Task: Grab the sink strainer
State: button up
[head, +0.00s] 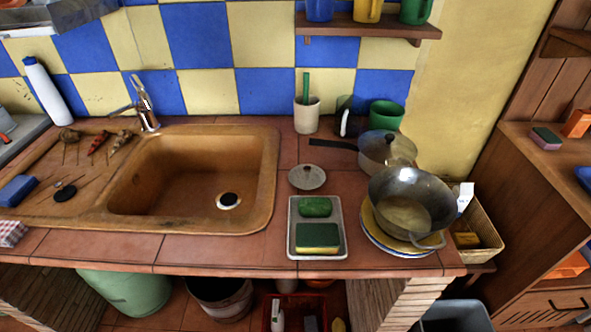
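No thing in the head view is clearly a sink strainer. A small round grey piece with a knob (307,177) lies on the tiled counter right of the sink; it could be a strainer or a small lid. A flat black disc (65,193) lies on the sink's drainboard at the left, with a small piece beside it; it may be a plug or strainer. The brown sink (190,165) is empty apart from its drain (229,201), a pale ring with a dark centre. My gripper is not in view.
A tray (293,245) with a green soap and sponge sits in front of the round grey piece. A saucepan (385,150), and a wok (410,195) on stacked plates, stand to the right. A cup (306,118) and faucet (146,108) stand at the back.

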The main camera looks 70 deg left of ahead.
aim_at(308, 170)
jog(key=u, duration=0.9)
jog(key=i, duration=0.95)
jog(key=u, duration=0.95)
